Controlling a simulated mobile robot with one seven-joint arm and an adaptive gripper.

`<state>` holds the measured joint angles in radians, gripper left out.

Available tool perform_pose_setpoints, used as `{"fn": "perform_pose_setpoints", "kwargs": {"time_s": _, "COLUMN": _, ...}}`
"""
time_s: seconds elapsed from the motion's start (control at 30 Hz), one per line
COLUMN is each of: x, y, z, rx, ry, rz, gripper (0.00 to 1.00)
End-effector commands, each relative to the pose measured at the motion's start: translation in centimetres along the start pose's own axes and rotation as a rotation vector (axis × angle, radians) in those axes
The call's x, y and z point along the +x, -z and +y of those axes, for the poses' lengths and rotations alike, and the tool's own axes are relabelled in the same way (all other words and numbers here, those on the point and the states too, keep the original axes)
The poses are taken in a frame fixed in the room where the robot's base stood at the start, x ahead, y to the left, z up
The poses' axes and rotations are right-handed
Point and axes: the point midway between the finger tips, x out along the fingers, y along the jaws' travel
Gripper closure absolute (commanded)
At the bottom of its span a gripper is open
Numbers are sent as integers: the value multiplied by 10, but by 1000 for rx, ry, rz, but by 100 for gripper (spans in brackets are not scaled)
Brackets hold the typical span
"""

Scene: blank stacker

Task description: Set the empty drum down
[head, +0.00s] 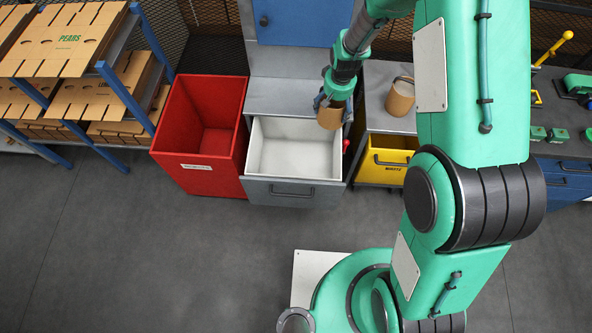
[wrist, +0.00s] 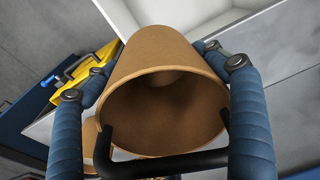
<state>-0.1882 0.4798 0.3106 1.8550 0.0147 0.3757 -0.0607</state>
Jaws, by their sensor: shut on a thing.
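My gripper (head: 332,101) is shut on a brown cardboard drum (head: 329,118). In the head view the drum appears over the right side of the open grey drawer (head: 291,192); its height above it is hard to judge. In the wrist view the drum (wrist: 165,55) sits between my two blue fingers, its open end facing the camera. Its inside looks empty. A second brown drum (head: 400,97) stands on the grey cabinet top (head: 376,116) to the right.
A red bin (head: 199,140) stands left of the drawer. A half-open yellow drawer (head: 388,158) is below the second drum. A blue shelf rack (head: 127,93) with flat cardboard blanks is at the far left. The white drawer interior (head: 283,150) looks empty. The floor in front is clear.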

Motion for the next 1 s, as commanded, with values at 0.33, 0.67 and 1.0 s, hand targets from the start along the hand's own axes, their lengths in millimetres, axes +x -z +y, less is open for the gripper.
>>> {"fn": "perform_pose_setpoints", "kwargs": {"time_s": 0.33, "x": 4, "y": -34, "z": 75, "rx": 145, "ry": -18, "rz": 0, "gripper": 45}}
{"fn": "perform_pose_setpoints", "kwargs": {"time_s": 0.67, "x": 5, "y": -54, "z": 109, "rx": 216, "ry": -26, "rz": 0, "gripper": 45}}
{"fn": "perform_pose_setpoints", "kwargs": {"time_s": 1.0, "x": 9, "y": -56, "z": 96, "rx": 238, "ry": -28, "rz": -2, "gripper": 45}}
